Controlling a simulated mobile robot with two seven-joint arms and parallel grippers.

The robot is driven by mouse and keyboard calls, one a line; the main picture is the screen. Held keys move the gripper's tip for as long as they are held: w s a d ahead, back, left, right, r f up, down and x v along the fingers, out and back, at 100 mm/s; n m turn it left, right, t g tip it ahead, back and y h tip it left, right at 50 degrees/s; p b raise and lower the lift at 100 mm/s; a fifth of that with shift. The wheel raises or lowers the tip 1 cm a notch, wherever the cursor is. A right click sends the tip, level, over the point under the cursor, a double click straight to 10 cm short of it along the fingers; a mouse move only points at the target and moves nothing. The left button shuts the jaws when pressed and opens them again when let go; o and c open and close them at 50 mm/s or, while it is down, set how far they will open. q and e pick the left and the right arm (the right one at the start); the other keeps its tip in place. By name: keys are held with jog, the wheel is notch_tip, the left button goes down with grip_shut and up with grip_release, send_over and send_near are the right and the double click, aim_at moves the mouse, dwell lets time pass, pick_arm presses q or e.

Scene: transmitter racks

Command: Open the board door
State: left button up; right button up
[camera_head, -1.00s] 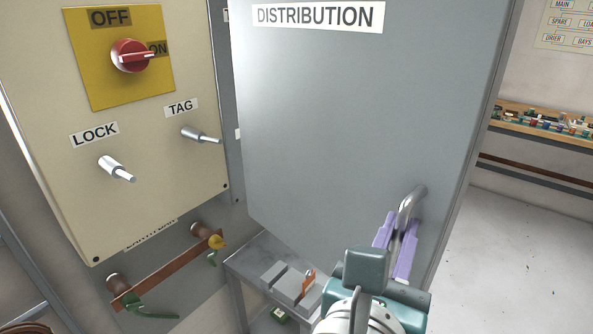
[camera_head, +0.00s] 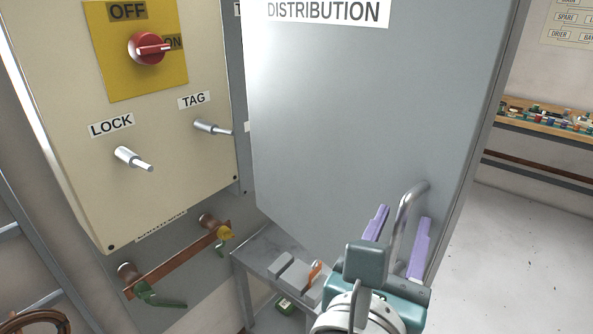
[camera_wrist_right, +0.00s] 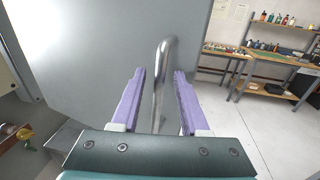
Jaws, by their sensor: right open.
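The grey board door (camera_head: 350,110), labelled DISTRIBUTION, fills the middle of the head view and stands swung out at an angle. Its curved metal handle (camera_head: 405,220) is near the lower right edge. My right gripper (camera_head: 402,235) is open, with its purple fingers on either side of the handle and apart from it. In the right wrist view the handle (camera_wrist_right: 160,75) rises between the two spread fingers (camera_wrist_right: 158,75), with gaps on both sides, nearer the left finger. The door (camera_wrist_right: 110,50) also shows behind it. My left gripper is not in view.
A cream panel (camera_head: 170,190) with a red switch (camera_head: 148,48) and LOCK and TAG pegs stands at left. A copper bar (camera_head: 180,262) is below it. A small grey table (camera_head: 265,250) stands under the door. Floor at right (camera_head: 520,240) is clear before a workbench (camera_head: 545,122).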

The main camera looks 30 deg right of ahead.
jog(key=b+v, duration=0.3)
jog(key=v, duration=0.7)
